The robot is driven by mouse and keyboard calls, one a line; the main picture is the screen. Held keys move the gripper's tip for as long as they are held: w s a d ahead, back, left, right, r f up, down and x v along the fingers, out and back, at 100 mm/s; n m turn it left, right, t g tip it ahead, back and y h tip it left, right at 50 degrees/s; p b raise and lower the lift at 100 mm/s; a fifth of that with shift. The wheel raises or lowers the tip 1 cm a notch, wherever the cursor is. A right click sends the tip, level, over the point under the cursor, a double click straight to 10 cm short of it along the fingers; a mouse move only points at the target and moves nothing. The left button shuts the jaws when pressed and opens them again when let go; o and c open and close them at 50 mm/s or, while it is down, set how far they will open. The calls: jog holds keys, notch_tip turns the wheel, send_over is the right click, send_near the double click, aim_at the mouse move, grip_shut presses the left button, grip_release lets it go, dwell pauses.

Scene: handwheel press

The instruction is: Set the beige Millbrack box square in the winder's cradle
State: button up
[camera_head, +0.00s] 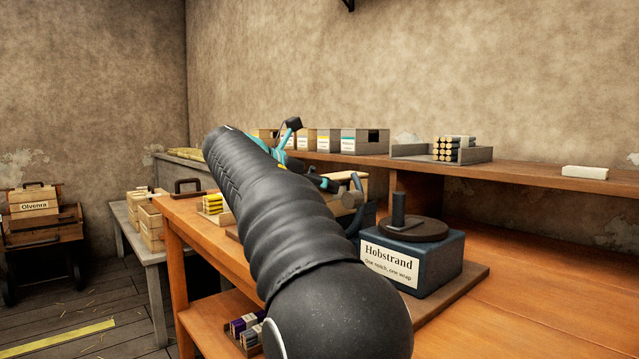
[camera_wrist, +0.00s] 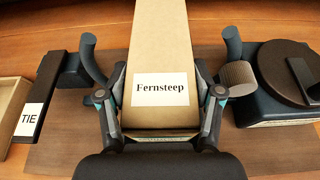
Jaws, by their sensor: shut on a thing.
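My gripper (camera_wrist: 161,78) is shut on a tan box (camera_wrist: 170,38) labelled Fernsteep, with one finger on each side. No Millbrack label is readable in either view. The blue winder labelled Hobstrand (camera_head: 437,262) stands on the workbench; its dark round crank plate (camera_wrist: 285,72) shows at the right in the wrist view. Two curved blue cradle arms, left (camera_wrist: 92,60) and right (camera_wrist: 232,45), flank the held box. I cannot tell whether the box touches the cradle. In the head view my arm hides most of the cradle, box and gripper.
A dark bar marked TIE (camera_wrist: 41,92) lies left of the cradle. The raised shelf (camera_head: 520,171) holds several boxes, a tray of rolls (camera_head: 455,149) and a white block (camera_head: 585,172). Wooden boxes (camera_head: 150,220) stand on a side bench. The bench's right front is clear.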

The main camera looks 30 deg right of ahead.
jog(key=o, duration=1.3)
jog(key=v, duration=1.2)
jog(key=shift+w, duration=0.1)
jog(key=shift+r, duration=0.1)
jog(key=shift+r+p, duration=0.5)
jog(key=shift+p, duration=0.5)
